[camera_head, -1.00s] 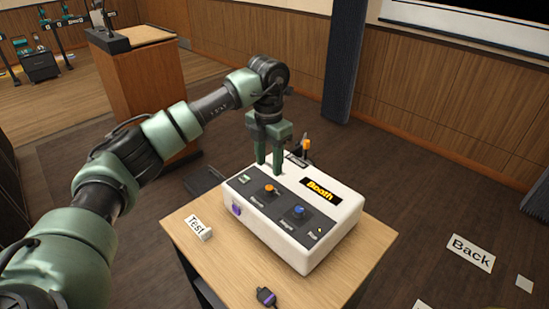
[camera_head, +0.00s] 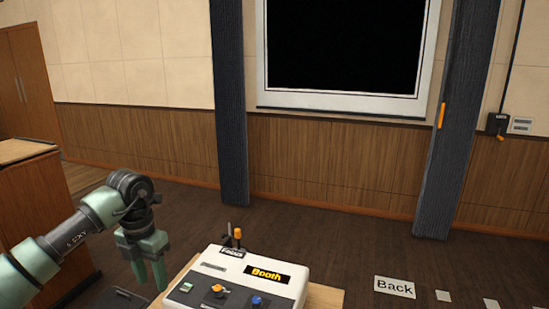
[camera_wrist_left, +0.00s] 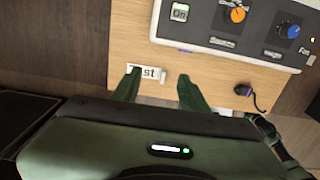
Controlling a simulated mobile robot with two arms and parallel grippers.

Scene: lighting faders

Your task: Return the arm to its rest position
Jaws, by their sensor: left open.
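My left arm comes in from the left in the head view. Its green gripper (camera_head: 151,277) points down beside the left side of the white control box labelled "Booth" (camera_head: 212,263). The fingers are apart with nothing between them in the air. In the left wrist view the open gripper (camera_wrist_left: 159,74) is above the table (camera_wrist_left: 118,52), with the "Test" card (camera_wrist_left: 150,73) below and between the fingertips. The box's front edge (camera_wrist_left: 225,46) shows beyond, with its green "On" light, orange knob and blue knob. My right gripper is in neither view.
A dark plug on a cable (camera_wrist_left: 243,90) lies on the table. A wooden lectern (camera_head: 35,220) stands at the left. A large screen (camera_head: 345,50) hangs above.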

